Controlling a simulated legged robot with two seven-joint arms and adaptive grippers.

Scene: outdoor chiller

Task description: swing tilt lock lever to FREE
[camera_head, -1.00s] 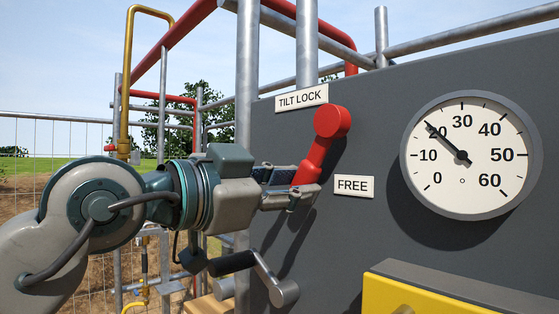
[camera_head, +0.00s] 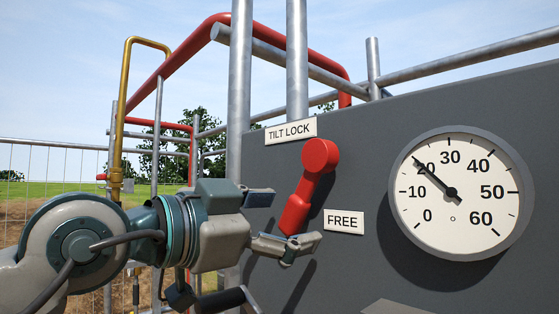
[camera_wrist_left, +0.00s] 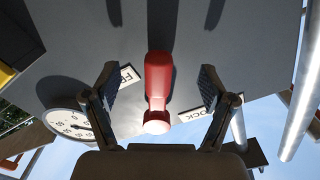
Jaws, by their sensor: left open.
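The red tilt lock lever (camera_head: 307,188) is on the grey panel, its round end at the top and its arm slanting down and slightly left. The TILT LOCK label (camera_head: 291,131) is above it and the FREE label (camera_head: 344,221) is to the right of its lower end. My left gripper (camera_head: 287,221) is open at the lever's lower part, one finger to the left and one below. In the left wrist view the lever (camera_wrist_left: 158,85) lies between the spread fingers, with a gap on both sides. My right gripper is not in view.
A round dial gauge (camera_head: 461,193) is on the panel to the right. Grey rails and a red pipe (camera_head: 190,55) run above and behind the panel. A dark crank handle (camera_head: 222,300) is below my left gripper. A wire fence (camera_head: 60,185) stands behind at left.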

